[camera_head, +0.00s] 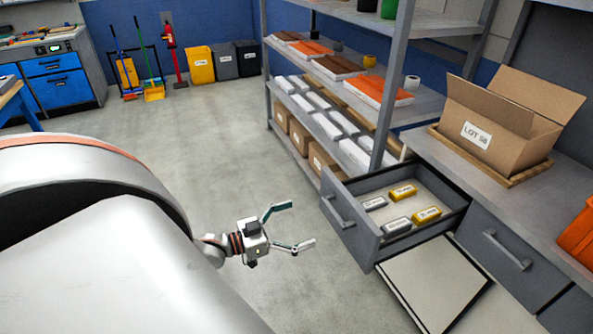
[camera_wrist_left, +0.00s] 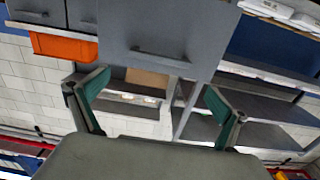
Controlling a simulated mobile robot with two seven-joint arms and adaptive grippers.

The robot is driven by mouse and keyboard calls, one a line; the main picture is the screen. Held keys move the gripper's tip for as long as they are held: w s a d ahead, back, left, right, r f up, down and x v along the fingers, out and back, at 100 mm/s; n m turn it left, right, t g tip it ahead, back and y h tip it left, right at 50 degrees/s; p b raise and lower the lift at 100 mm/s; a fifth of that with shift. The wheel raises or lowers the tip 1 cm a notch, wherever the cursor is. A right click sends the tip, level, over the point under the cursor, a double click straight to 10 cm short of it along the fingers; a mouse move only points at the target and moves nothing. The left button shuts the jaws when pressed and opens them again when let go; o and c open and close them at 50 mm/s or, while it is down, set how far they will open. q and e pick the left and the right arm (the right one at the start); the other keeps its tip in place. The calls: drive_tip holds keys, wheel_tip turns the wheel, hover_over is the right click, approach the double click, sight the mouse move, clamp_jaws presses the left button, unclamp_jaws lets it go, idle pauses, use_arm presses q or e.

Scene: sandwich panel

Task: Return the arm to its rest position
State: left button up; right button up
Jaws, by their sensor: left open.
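My left gripper (camera_head: 290,228) is open and empty in the head view, its two green-padded fingers spread apart. It hangs over the floor to the left of the open drawer (camera_head: 346,222), apart from it. In the left wrist view the two fingers (camera_wrist_left: 155,110) stand wide apart with nothing between them. A grey front with a dark handle (camera_wrist_left: 160,52) shows beyond them. My right gripper is in neither view.
The pulled-out drawer holds yellow (camera_head: 402,192) and grey (camera_head: 397,225) labelled blocks. A cardboard box (camera_head: 490,128) stands on the counter. A grey shelf rack (camera_head: 380,110) stands behind. The floor (camera_head: 215,140) left of the rack is clear.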

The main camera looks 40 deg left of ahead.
use_arm(q)
drive_tip(key=shift+s+a, duration=0.2)
drive_tip(key=shift+s, duration=0.2)
idle(0.3)
drive_tip(key=s+d+f+g+y, duration=0.1)
drive_tip(key=s+d+f+g, duration=0.1)
drive_tip(key=s+d+f, duration=0.2)
drive_tip(key=s+d+f+g+y, duration=0.1)
drive_tip(key=s+d+f+g, duration=0.1)
drive_tip(key=d, duration=0.9)
drive_tip(key=s+d+f+g+y, duration=0.1)
drive_tip(key=s+d+f+y, duration=0.1)
drive_tip(key=s+d+f, duration=0.3)
wheel_tip(320, 180, down, 2)
drive_tip(key=shift+s+d+f+g, duration=0.1)
drive_tip(key=shift+s+d+g, duration=0.25)
drive_tip(key=shift+d, duration=0.85)
